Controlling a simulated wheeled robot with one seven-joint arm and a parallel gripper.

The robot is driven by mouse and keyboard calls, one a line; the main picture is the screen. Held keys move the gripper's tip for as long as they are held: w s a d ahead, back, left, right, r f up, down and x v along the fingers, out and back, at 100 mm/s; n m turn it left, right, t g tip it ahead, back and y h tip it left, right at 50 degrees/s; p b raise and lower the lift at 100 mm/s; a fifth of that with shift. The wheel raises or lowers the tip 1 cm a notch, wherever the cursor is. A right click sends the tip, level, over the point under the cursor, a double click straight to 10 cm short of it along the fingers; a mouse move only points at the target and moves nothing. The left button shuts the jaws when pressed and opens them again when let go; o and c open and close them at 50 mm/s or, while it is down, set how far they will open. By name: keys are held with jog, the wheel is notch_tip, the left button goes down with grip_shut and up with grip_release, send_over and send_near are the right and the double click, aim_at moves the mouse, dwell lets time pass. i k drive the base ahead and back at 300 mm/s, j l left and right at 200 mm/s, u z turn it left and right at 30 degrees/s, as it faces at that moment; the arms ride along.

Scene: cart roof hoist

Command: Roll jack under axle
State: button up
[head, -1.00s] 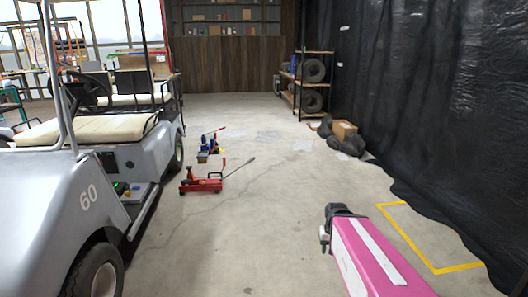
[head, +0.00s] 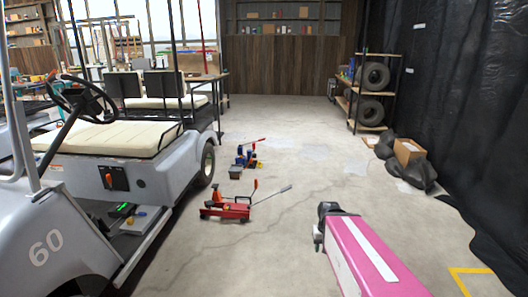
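A red floor jack (head: 230,208) with a long handle rising to the right stands on the concrete floor, to the right of the cart. The grey golf cart (head: 95,185), marked 60, fills the left side. Its rear wheel (head: 208,161) rests near the jack, a little beyond it; the axle is hidden behind the body. My gripper (head: 319,236) is at the end of my pink arm at the lower right, apart from the jack. Its fingers are dark and small, and I cannot tell whether they are open.
A tyre rack (head: 370,95), a cardboard box (head: 408,151) and dark bags (head: 424,176) line the right side.

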aim_at(236, 210)
jog(key=i+j+u, duration=0.1)
jog(key=i+u, duration=0.2)
jog(key=i, duration=0.3)
jog(key=i+u, duration=0.35)
jog(key=i, duration=0.25)
jog(key=i+j+z, duration=0.15)
jog(key=i+z, duration=0.25)
jog(key=i+j+z, duration=0.8)
jog(key=i, duration=0.1)
